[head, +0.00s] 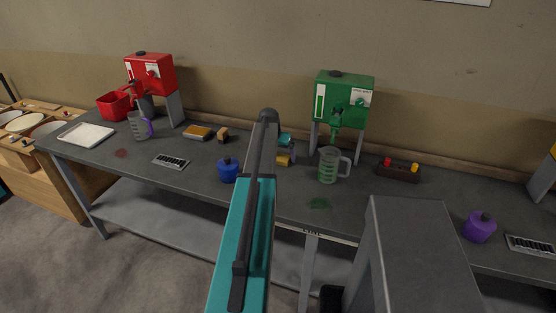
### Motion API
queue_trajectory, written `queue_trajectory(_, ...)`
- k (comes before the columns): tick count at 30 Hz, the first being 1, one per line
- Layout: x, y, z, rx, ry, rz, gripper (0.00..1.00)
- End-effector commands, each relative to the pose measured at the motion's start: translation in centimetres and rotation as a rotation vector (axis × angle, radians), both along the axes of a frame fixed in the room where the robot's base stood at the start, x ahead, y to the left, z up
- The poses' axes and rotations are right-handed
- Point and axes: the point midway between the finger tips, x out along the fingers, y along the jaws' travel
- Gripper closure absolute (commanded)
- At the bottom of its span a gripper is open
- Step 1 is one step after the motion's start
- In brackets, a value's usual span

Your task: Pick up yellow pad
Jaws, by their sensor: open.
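A flat yellow pad (197,132) lies on the grey workbench (200,157), left of the middle in the head view. A small orange-brown block (223,134) lies just to its right. My teal arm reaches up the middle of the view, and its wrist end shows just right of the dark link. My gripper (286,156) is there, small and partly hidden behind the arm, to the right of the pad and apart from it. It is open. A small yellow patch shows beside it, too small to tell what it is.
A blue container (228,170) stands left of my arm. A green dispenser (343,101) and a clear jug (329,165) stand to the right. A red dispenser (150,74), a second jug (140,126) and a white tray (86,135) stand at left. Bare bench lies before the pad.

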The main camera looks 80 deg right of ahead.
Motion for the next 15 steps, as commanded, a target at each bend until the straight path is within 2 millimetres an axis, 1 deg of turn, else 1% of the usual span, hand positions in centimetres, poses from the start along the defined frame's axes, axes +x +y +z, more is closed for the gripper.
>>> queue_trajectory(5, -0.08, -0.23, -0.57, 0.0, 0.0, -0.001, 0.0)
queue_trajectory(15, -0.12, -0.22, -0.6, 0.0, 0.0, -0.001, 0.0)
